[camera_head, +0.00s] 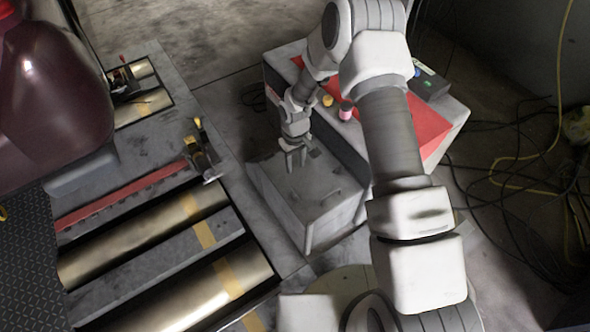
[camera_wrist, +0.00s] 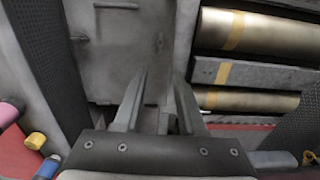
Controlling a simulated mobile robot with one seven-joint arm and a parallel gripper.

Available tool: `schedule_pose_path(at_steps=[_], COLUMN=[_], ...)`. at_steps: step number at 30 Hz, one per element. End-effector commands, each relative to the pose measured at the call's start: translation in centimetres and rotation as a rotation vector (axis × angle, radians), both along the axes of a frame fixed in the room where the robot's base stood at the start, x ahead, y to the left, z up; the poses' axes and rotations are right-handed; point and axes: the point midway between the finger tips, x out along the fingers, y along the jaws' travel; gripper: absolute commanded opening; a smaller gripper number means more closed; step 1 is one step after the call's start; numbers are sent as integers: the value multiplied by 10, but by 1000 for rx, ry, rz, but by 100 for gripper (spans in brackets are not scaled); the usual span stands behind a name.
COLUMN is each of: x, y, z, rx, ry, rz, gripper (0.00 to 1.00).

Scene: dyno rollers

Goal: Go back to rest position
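My gripper (camera_head: 296,162) points down over the grey metal box (camera_head: 325,222) in the middle of the head view. In the wrist view its two fingers (camera_wrist: 160,82) stand apart with nothing seen between them. My arm reaches from the bottom right of the head view, up and over to the gripper. The box's grey top (camera_wrist: 125,50) lies ahead of the fingers in the wrist view. The exact height of the fingertips above it is hard to tell.
A red-topped cabinet (camera_head: 430,125) stands behind the box, bearing a pink-and-dark cylinder (camera_head: 345,111), a yellow piece (camera_head: 327,100) and a dark device (camera_head: 428,84). Metal rollers (camera_head: 150,232) lie left. Cables (camera_head: 515,165) clutter the right floor. A dark red shape (camera_head: 50,100) fills the upper left.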

Motion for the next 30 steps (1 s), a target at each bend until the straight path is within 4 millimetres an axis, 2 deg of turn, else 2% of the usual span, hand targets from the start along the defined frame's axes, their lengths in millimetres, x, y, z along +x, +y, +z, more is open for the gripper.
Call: schedule_pose_path(at_steps=[4, 23, 26, 30], x=[0, 1, 4, 10], y=[0, -1, -6, -19], z=[12, 17, 35, 86], rx=[0, 0, -5, -12], ry=[0, -4, -19, -59], rz=[0, -2, -13, -49], gripper=[40, 40, 40, 40])
